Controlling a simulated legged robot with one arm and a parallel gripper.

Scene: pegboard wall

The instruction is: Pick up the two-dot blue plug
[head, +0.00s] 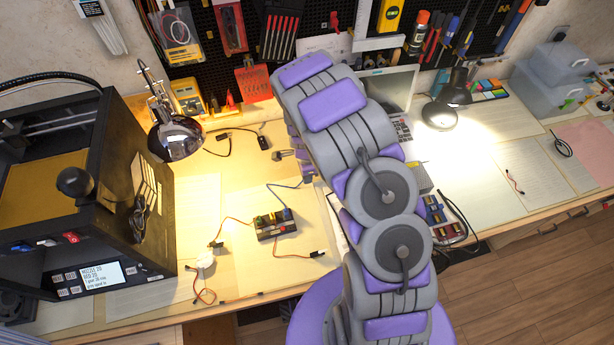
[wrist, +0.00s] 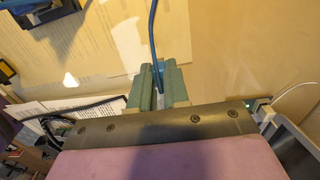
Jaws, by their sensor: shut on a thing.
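In the wrist view my gripper (wrist: 158,84) is shut, with a blue cable (wrist: 152,38) running down between its grey-green fingers. The plug at the cable's end is mostly hidden between the fingers, and I cannot see its dots. In the head view the blue cable (head: 290,187) runs from a black box (head: 268,231) with coloured sockets up toward my arm. My arm hides most of the gripper there.
Red cables with black plugs (head: 317,254) lie near the box. A desk lamp (head: 176,139) and a black 3D printer (head: 100,225) stand at left. Another black lamp (head: 457,95) stands at right. Pegboard tools hang behind.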

